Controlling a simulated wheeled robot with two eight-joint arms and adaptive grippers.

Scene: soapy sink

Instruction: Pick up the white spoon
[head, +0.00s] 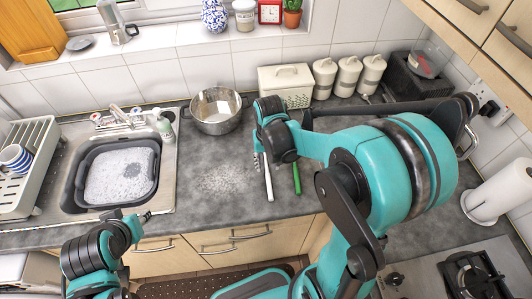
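A thin white utensil, which looks like the white spoon (268,182), lies on the grey counter right of the sink. Its far end is hidden or hard to make out beneath my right wrist. My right gripper (258,160) points down over the counter near the utensil's far end. Its fingers are mostly hidden and small, so I cannot tell whether they touch the utensil or are open. My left gripper (145,217) is low at the left, by the counter's front edge below the sink. Its fingers are too small to read.
A green-handled utensil (296,178) lies just right of the white one. A metal pot (216,112) stands behind, left of a cream bread bin (285,87). White crumbs (222,180) lie to the left. The soapy sink basin (120,175) is farther left; a hob (470,272) is front right.

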